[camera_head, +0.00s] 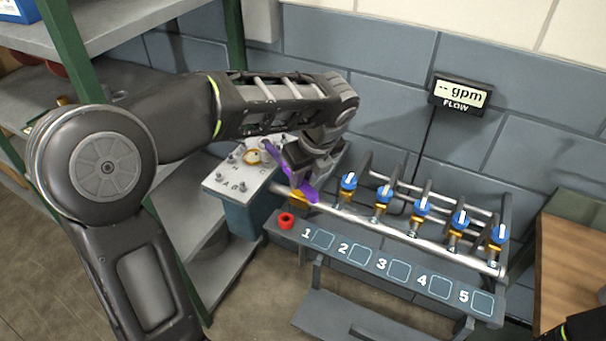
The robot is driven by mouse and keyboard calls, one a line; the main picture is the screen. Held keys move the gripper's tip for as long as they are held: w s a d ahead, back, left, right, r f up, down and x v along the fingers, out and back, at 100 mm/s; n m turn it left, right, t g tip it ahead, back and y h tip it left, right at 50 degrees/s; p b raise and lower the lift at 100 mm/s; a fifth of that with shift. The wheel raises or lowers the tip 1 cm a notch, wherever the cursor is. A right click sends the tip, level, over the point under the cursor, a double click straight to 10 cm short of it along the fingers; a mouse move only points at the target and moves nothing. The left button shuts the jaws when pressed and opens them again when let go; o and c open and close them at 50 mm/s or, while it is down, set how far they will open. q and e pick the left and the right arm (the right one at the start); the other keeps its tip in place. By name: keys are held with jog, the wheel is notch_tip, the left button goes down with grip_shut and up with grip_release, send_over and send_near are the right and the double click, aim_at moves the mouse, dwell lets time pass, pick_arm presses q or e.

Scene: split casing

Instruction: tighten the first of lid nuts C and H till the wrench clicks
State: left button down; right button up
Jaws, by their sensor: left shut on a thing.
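The split casing has a light grey lid (215,180) with several nuts and studs and small letters, of which H, A and B are faintly readable. My left gripper (301,178) is shut on a purple wrench (309,194) at the lid's right side. The wrench slants up and left, and its upper end lies over the lid near a brass-coloured ring (253,157). I cannot tell whether the wrench sits on a nut or which one. My gripper and wrist hide the lid's right part. My right gripper is not in view.
A pipe rack with several blue-handled valves (421,203) and numbered squares stands right of the casing. A flow display (460,93) hangs on the wall. Shelving with a green post (76,62) stands left; a wooden table (572,262) is at right.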

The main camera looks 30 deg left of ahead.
pick_arm(q)
jog(key=shift+f+b, duration=0.65)
jog(key=shift+f, duration=0.6)
jog(key=s+a+m+t+h+p, duration=0.1)
jog(key=s+a+m+p, duration=0.2)
jog(key=s+a+m, duration=0.1)
jog(key=shift+s+m, duration=0.3)
jog(key=shift+s, duration=0.15)
dwell(0.6)
jog(key=shift+a+r, duration=0.15)
